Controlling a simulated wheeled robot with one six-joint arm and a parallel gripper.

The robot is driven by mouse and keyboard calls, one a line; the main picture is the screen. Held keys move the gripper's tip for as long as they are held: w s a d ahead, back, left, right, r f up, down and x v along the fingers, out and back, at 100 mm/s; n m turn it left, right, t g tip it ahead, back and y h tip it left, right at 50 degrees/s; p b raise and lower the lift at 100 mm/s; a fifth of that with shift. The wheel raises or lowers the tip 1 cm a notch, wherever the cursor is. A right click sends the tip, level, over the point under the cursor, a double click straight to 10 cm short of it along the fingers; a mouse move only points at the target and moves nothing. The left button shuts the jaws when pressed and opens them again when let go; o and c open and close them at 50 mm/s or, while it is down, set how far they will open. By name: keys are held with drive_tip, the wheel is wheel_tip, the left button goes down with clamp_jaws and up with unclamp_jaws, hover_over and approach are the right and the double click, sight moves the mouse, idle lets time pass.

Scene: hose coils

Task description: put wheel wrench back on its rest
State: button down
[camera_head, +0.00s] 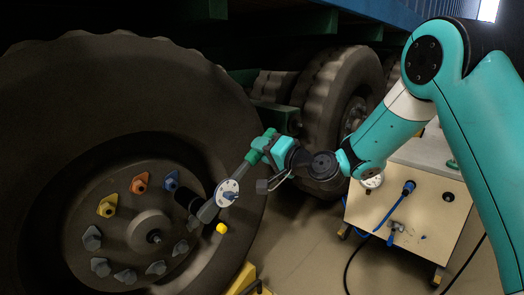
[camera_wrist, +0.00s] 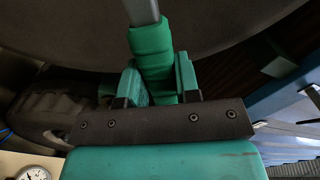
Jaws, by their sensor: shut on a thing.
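The wheel wrench (camera_head: 228,193) is a grey bar with a white dial disc and a green grip. My gripper (camera_head: 262,148) is shut on the green grip, which also shows between the fingers in the wrist view (camera_wrist: 152,50). The bar slants down and left from my gripper to a dark socket end at the right side of the big wheel's hub (camera_head: 150,230). I cannot tell whether the socket touches a nut. I cannot make out the wrench's rest in either view.
The big tyre (camera_head: 90,85) fills the left. Coloured and grey nut pointers ring its hub. A second wheel (camera_head: 335,95) stands behind. A cart (camera_head: 425,215) with a gauge and blue hose stands right. A yellow block (camera_head: 243,280) lies at the bottom. Floor shows between wheel and cart.

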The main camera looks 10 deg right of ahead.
drive_tip(key=shift+w+a+r+p, duration=0.25)
drive_tip(key=shift+w+a+p, duration=0.1)
drive_tip(key=shift+w+p, duration=0.2)
drive_tip(key=p+x, duration=0.4)
drive_tip(key=x, duration=0.2)
drive_tip(key=shift+f, duration=0.4)
